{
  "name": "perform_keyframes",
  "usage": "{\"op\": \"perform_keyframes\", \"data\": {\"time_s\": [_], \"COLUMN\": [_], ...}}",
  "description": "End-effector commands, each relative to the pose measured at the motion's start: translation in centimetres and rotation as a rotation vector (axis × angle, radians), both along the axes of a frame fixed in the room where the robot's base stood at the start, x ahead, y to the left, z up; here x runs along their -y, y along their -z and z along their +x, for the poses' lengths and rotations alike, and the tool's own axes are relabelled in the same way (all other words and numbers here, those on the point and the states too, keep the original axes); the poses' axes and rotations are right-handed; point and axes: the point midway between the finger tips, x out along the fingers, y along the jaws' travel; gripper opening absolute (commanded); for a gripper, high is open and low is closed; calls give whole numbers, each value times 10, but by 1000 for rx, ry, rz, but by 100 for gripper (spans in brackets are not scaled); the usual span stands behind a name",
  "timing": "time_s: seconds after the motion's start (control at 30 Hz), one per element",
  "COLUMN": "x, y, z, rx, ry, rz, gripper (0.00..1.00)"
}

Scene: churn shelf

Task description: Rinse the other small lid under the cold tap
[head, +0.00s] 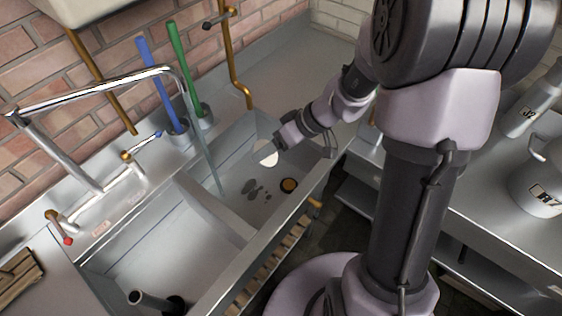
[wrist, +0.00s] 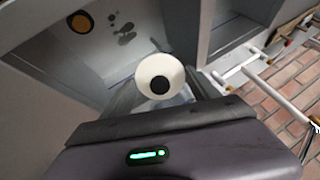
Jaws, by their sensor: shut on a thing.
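My gripper (head: 273,148) is shut on a small white round lid (head: 266,157), held above the right basin (head: 235,215). In the wrist view the lid (wrist: 150,66) shows as a white disc with a black centre between the fingertips (wrist: 160,92). The chrome tap spout (head: 110,88) reaches over the sink. A thin, clear stream of water (head: 204,145) seems to fall from it into the right basin. The lid is to the right of the stream, apart from it in the head view. The tap has a blue-tipped handle (head: 158,134) and a red-tipped one (head: 68,241).
A divider (head: 212,208) separates the two basins. Dark spots (head: 250,186) and a brass-ringed drain (head: 289,185) mark the right basin floor. A dark standpipe (head: 150,300) is in the left basin. Blue (head: 158,85) and green (head: 183,75) handles stand in holders behind. Numbered churns (head: 545,190) stand right.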

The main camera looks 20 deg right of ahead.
Motion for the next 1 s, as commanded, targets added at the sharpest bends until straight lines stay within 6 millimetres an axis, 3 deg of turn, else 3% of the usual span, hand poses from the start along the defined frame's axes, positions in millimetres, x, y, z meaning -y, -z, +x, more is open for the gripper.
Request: {"op": "perform_keyframes", "data": {"time_s": [0.1, 0.27, 1.0], "x": [3, 1, -87], "y": [-15, -23, 8], "z": [21, 31, 65], "rx": [13, 14, 15], "ry": [-73, -101, -101], "rz": [22, 34, 33], "gripper": [29, 29, 29]}}
